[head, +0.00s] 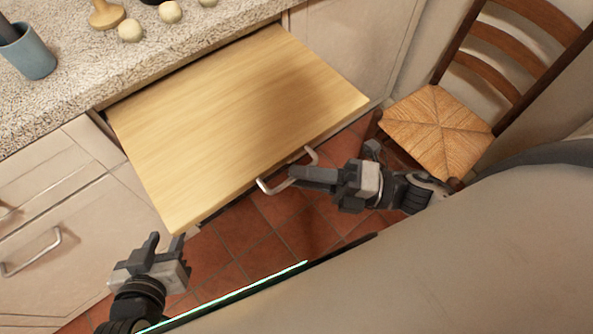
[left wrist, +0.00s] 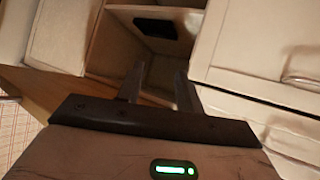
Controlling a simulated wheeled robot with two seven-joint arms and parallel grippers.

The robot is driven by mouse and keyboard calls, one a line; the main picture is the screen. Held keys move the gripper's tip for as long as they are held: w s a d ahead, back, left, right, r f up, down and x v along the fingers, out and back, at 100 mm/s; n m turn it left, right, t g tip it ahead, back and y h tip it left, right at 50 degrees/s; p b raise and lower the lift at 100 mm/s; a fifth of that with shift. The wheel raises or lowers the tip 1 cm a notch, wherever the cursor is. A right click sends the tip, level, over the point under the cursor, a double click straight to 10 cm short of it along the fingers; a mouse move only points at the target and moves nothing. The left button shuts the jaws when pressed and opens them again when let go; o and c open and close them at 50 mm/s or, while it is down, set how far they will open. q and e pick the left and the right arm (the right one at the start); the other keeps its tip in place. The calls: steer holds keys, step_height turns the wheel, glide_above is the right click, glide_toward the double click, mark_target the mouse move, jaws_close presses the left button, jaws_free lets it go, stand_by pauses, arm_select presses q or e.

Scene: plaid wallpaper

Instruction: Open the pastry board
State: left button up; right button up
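The pastry board (head: 235,110), a pale wooden panel, is drawn far out from under the countertop in the head view. Its curved metal handle (head: 268,187) sits on the front edge. My right gripper (head: 294,174) is at the handle, its fingertips overlapping the handle's middle in the picture. Its fingers line up one behind the other, so whether they are closed on the handle is hidden.
A speckled countertop (head: 60,95) holds a blue-grey cup (head: 28,52) and several dough-coloured balls. Cabinet drawers with a handle (head: 32,254) are at left. A woven-seat chair (head: 437,130) stands right, close to my right arm. Red floor tiles (head: 235,245) show below the board.

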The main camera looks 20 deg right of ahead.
arm_select(q)
steer(key=shift+d+f+b, duration=0.1)
steer(key=shift+b, duration=0.45)
arm_select(e)
steer(key=v, duration=1)
steer(key=shift+s+d, duration=0.15)
